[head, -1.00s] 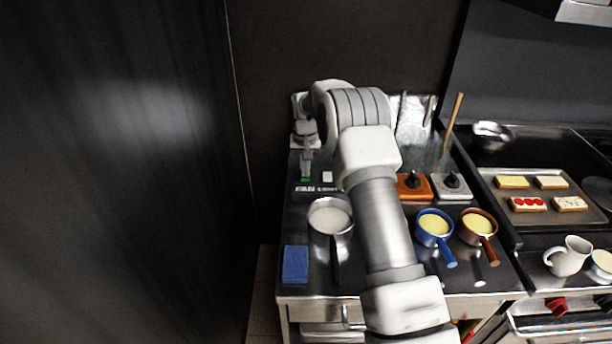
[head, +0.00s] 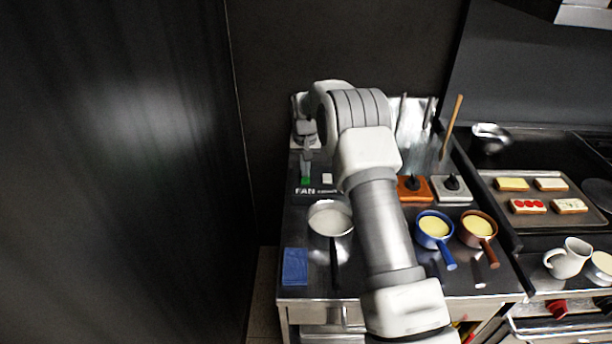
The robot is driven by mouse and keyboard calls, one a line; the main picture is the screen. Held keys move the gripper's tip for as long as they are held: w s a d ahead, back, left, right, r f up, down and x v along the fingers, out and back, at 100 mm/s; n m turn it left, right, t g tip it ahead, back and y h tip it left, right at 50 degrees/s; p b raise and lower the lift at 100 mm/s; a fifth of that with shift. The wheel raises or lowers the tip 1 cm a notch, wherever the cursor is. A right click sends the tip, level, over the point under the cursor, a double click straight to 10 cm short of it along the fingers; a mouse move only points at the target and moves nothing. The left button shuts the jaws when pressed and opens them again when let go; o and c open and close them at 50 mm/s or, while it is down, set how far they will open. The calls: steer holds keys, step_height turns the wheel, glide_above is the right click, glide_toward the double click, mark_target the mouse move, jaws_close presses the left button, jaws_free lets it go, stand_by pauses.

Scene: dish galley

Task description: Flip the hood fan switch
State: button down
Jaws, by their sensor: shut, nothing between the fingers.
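The fan switch panel (head: 304,191) is a dark plate near the back left of the counter, with the letters FAN on its front. A green part (head: 306,181) shows on it at the left, and a pale rocker (head: 327,178) sits to its right. My gripper (head: 307,174) is shut and empty, pointing down at the green part from above. I cannot tell whether the fingertips touch it. The gripper covers part of the left switch.
A steel pan (head: 329,219) and a blue sponge (head: 295,266) lie in front of the panel. Orange (head: 411,191) and grey (head: 450,191) knob boxes stand to the right, behind blue (head: 434,231) and brown (head: 477,229) pots. A dark wall is close on the left.

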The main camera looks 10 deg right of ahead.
steer(key=shift+r+p, duration=1.25)
steer(key=shift+r, duration=1.5)
step_height(320, 180, up, 13)
glide_above(305, 181)
steer(key=s, duration=0.7)
steer(key=s+r+n+t, duration=0.1)
steer(key=s+r+t, duration=0.1)
steer(key=s+r, duration=0.8)
steer(key=s+f+n+t, duration=0.1)
steer(key=s, duration=2.6)
steer(key=shift+s+f+t, duration=0.15)
steer(key=shift+f+t, duration=0.1)
steer(key=shift+t, duration=0.15)
